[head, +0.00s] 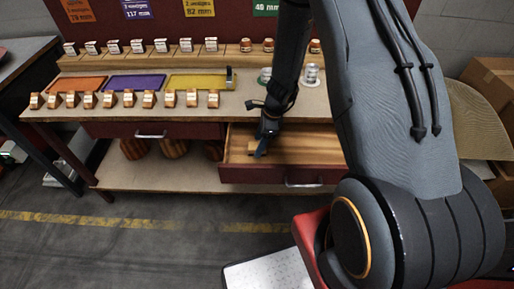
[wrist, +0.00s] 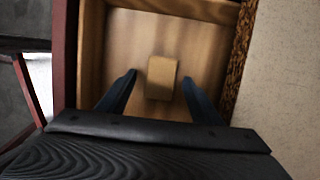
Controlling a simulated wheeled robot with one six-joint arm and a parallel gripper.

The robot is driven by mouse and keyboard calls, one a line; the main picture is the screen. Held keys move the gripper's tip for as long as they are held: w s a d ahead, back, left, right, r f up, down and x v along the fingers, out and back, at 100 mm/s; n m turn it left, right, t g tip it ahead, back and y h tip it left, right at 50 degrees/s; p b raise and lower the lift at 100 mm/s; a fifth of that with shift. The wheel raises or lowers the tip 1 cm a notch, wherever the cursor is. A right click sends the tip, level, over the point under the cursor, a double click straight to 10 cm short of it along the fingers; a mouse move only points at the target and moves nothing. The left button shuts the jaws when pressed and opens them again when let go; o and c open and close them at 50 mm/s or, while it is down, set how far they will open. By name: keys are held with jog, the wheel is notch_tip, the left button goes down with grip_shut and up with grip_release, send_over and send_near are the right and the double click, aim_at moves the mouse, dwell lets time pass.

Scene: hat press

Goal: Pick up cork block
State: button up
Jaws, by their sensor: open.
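The cork block (wrist: 161,78) is a small tan block lying on the wooden floor of an open drawer (wrist: 94,50), seen in the wrist view. My gripper (wrist: 160,88) is open, with one dark blue finger on each side of the block and a gap on both sides. In the head view my gripper (head: 262,150) reaches down into the left part of the pulled-out drawer (head: 320,150). The block cannot be made out clearly there, as my gripper and arm are in the way.
The workbench (head: 215,103) above the drawer carries orange, purple and yellow mats (head: 134,82) and rows of small wooden blocks (head: 110,98). Metal cylinders (head: 310,73) stand near my arm. A closed drawer with a handle (head: 150,134) is to the left. Drawer walls surround my gripper closely.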

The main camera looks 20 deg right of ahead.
jog(key=shift+w+a+f, duration=0.1)
jog(key=shift+a+f, duration=0.05)
jog(key=shift+f, duration=0.45)
jog(key=shift+c, duration=0.2)
jog(key=c, duration=1.1)
jog(key=shift+r, duration=0.15)
notch_tip(320, 180, up, 10)
jog(key=b, duration=0.1)
